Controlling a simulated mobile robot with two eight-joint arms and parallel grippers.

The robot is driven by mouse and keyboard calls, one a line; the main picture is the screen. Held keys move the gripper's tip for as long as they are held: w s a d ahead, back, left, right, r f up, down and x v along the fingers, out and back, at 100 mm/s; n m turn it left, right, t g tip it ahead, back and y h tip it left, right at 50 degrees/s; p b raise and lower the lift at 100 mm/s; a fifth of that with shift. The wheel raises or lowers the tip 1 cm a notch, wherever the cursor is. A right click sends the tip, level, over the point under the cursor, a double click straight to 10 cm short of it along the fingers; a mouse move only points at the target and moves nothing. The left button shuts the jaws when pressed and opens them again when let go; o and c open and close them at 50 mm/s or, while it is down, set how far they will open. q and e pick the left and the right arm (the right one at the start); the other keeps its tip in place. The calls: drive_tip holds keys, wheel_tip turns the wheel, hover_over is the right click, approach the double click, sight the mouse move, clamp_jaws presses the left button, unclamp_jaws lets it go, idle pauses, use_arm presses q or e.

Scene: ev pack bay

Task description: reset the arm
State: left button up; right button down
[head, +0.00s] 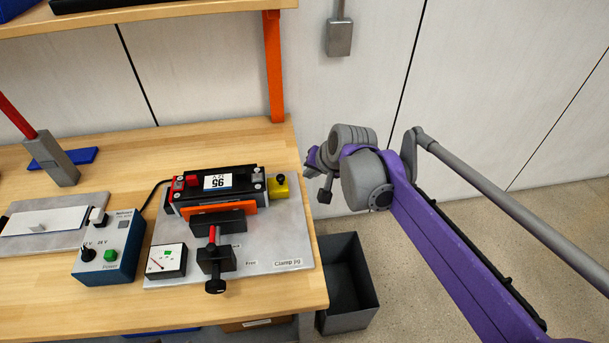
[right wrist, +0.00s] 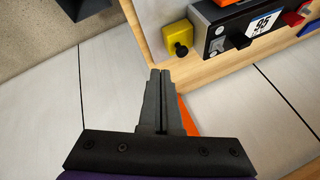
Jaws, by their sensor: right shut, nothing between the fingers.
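My right arm (head: 440,235), purple and grey, reaches in from the lower right of the head view. Its gripper (head: 326,188) hangs beyond the right edge of the bench, to the right of the clamp jig, partly hidden by the wrist joints. In the right wrist view the two dark fingers (right wrist: 160,75) lie together, shut and empty. They touch nothing that I can see. My left gripper is not in view.
The wooden bench (head: 60,295) carries a clamp jig plate (head: 284,235) with a black module (head: 245,181), a yellow block (head: 280,186) and a blue power box (head: 108,262). An orange post (head: 273,70) holds a shelf. A grey bin (head: 346,302) stands right of the bench.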

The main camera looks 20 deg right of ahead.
drive_tip(key=s+a+f+n+p, duration=0.1)
drive_tip(key=s+n+p, duration=0.1)
drive_tip(key=s, duration=0.6)
drive_tip(key=s+a+f+n+p, duration=0.1)
drive_tip(key=s+n+p, duration=0.1)
drive_tip(key=s, duration=0.5)
drive_tip(key=s+a+f+n+g+h+p, duration=0.1)
drive_tip(key=s+a+f+n+p, duration=0.1)
drive_tip(key=s, duration=0.6)
drive_tip(key=shift+s+n, duration=0.3)
drive_tip(key=shift+n, duration=0.1)
